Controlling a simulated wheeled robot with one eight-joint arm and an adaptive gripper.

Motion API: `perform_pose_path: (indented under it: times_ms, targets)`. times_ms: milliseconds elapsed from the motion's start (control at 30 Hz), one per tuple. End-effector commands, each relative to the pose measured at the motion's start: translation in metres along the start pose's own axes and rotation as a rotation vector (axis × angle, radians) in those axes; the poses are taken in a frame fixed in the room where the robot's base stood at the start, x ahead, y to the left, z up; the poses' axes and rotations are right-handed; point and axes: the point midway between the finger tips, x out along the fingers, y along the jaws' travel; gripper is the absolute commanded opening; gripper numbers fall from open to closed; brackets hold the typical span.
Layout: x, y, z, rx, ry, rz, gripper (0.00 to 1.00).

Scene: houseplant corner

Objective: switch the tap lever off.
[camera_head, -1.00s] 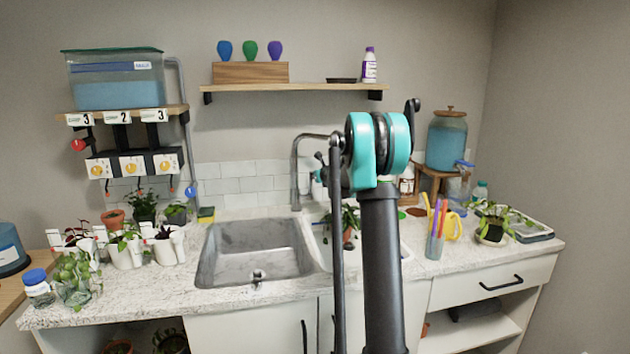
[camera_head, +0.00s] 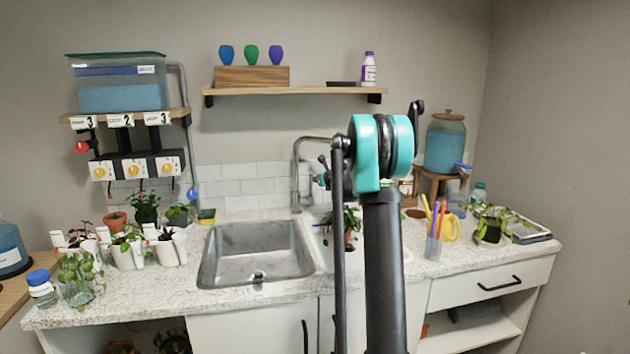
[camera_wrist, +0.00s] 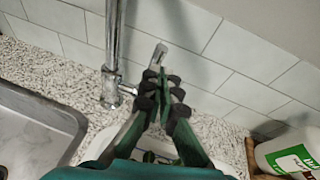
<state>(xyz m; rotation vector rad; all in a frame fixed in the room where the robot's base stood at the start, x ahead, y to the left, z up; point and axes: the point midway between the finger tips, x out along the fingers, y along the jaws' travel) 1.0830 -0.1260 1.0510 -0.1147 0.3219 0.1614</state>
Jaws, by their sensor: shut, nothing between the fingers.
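The chrome tap (camera_head: 296,172) stands behind the sink, its spout arching over to the right, partly behind my arm. In the wrist view the tap's upright pipe (camera_wrist: 113,40) is left of my gripper. A short chrome stub (camera_wrist: 128,90) comes off its base toward my fingers. A chrome end piece, apparently the lever's tip (camera_wrist: 159,54), shows just beyond my fingertips; the part between is hidden by the fingers. My gripper (camera_wrist: 164,84) is shut and empty, close to the lever; I cannot tell whether they touch. In the head view my arm mostly hides the gripper.
The sink basin (camera_head: 258,252) lies left of the tap, also in the wrist view (camera_wrist: 35,135). White wall tiles (camera_wrist: 185,25) are close behind. A white bottle with a green label (camera_wrist: 290,155) is right of my gripper. A potted plant (camera_head: 352,226) stands beside my arm.

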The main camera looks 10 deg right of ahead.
Motion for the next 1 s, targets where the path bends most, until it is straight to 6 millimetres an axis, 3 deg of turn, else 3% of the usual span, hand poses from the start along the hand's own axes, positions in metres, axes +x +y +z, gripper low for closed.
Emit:
perform_pose_path:
  times_ms: [500,700,1000]
  targets:
    - [-0.082,-0.009,0.033,-0.001,0.003,0.002,0.0]
    - [-0.095,-0.009,0.04,-0.001,0.003,0.003,0.0]
    - [-0.096,-0.009,0.04,-0.001,0.003,0.003,0.0]
